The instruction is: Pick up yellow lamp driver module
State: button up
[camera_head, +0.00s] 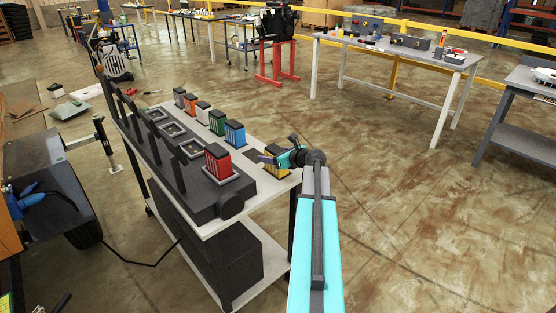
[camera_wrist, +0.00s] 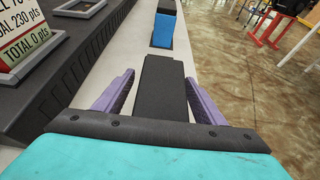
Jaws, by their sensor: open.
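The yellow lamp driver module (camera_head: 277,173) stands at the near right end of the row on the cart, partly hidden by my gripper (camera_head: 266,158). In the wrist view, a dark block top (camera_wrist: 165,92), apparently the module's black top, lies between the two purple fingers of my open gripper (camera_wrist: 160,79). One finger is on each side of it. I cannot tell whether either finger touches it. The yellow sides do not show in the wrist view.
A blue module (camera_head: 234,133) stands just beyond, also in the wrist view (camera_wrist: 162,31). Green, white and other modules continue the row. A red module (camera_head: 217,160) sits on the dark tower base (camera_head: 205,197) to the left. Open floor lies right of the cart.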

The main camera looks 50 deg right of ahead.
jog(key=shift+w+f, duration=0.1)
jog(key=shift+w, duration=0.2)
dwell(0.4)
jog(key=c, duration=1.6)
